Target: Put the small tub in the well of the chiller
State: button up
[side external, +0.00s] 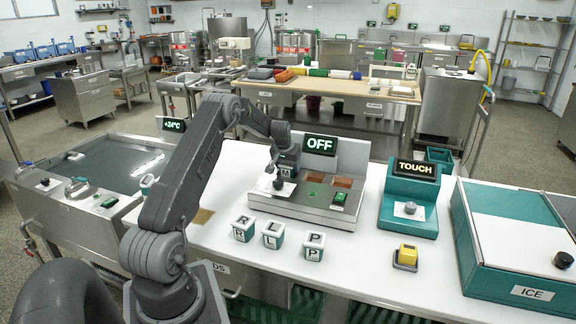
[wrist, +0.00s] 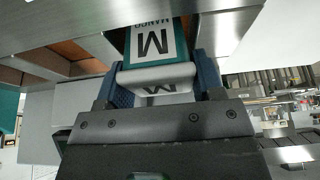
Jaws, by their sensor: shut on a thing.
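The small tub (wrist: 152,45) is white and teal, with a large M and the word MANGO on its label. My gripper (wrist: 158,78) is shut on it, one blue finger on each side. In the side external view my gripper (side external: 288,160) holds the tub (side external: 285,173) at the left part of a grey steel unit (side external: 300,208) with an OFF display, which may be the chiller. The unit's top has reddish-brown square recesses (side external: 343,182) to the right of the tub. I cannot tell whether the tub's base touches the unit or is inside a well.
Tubs marked R (side external: 243,228), L (side external: 272,235) and P (side external: 313,246) stand in front on the white table (side external: 355,265). A teal TOUCH unit (side external: 409,205), a yellow block (side external: 405,257) and an ICE chest (side external: 515,245) are to the right. A steel bath (side external: 100,175) is left.

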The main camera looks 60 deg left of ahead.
jog(key=shift+f, duration=0.1)
jog(key=o, duration=0.5)
jog(key=shift+f, duration=0.1)
jog(key=o, duration=0.5)
jog(key=v, duration=1.2)
jog(key=shift+w, duration=0.1)
jog(key=s+d+r+m, duration=0.1)
jog(key=d+r, duration=0.3)
jog(key=d, duration=0.5)
jog(key=d+r+m+t+h, duration=0.1)
jog(key=d+r+m, duration=0.1)
jog(key=d+r, duration=0.45)
jog(key=s+d+r+m, duration=0.1)
jog(key=d+r, duration=0.1)
jog(key=d, duration=0.8)
jog(key=s+d+m, duration=0.1)
jog(key=s+d, duration=0.5)
jog(key=s+d+m+t+h, duration=0.1)
jog(key=s+d+m, duration=0.1)
jog(key=s+d, duration=0.5)
jog(key=s+d+f+m+h, duration=0.1)
jog(key=s+d+m, duration=0.1)
jog(key=s+d, duration=0.4)
jog(key=shift+s+d+f, duration=0.1)
jog(key=shift+s+d, duration=0.3)
jog(key=shift+d, duration=0.05)
